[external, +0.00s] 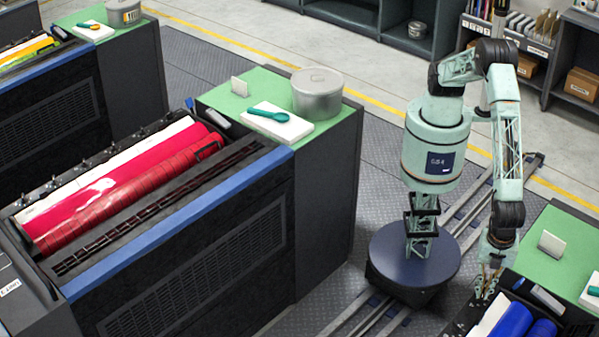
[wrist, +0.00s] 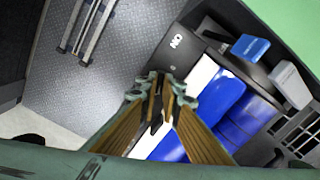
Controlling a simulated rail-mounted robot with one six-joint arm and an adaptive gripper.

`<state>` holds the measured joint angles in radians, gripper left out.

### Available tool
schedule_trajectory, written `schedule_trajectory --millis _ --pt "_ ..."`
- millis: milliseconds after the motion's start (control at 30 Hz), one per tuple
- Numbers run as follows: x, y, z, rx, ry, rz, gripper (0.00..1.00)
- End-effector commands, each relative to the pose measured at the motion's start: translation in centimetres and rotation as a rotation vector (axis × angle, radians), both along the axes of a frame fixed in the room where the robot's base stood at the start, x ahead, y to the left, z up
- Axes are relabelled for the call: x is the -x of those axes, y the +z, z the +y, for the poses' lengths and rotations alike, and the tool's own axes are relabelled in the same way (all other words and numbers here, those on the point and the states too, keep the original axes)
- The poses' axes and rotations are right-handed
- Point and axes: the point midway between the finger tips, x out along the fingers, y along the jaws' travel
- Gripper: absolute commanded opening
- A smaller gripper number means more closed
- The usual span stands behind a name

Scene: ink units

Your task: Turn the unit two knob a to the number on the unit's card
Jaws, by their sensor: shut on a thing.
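The blue rollers (wrist: 215,98) lie right of the fingers, next to a white roller. A blank-looking pale card (external: 551,244) stands on this unit's green top; no number is readable from here.
A unit with red rollers (external: 120,200) stands at left, with a card (external: 239,87), a tin (external: 317,93) and a teal tool (external: 267,113) on top. A blue block (wrist: 250,47) and a grey piece (wrist: 291,84) sit near my gripper. Floor rails (wrist: 92,28) run alongside.

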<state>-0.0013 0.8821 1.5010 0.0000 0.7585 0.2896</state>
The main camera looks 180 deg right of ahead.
Motion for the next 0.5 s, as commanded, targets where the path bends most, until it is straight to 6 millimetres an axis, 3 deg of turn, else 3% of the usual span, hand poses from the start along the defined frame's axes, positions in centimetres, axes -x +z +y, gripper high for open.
schedule_trajectory --millis 500 --pt "-0.01 0.02 0.01 0.000 -0.188 0.000 0.00"
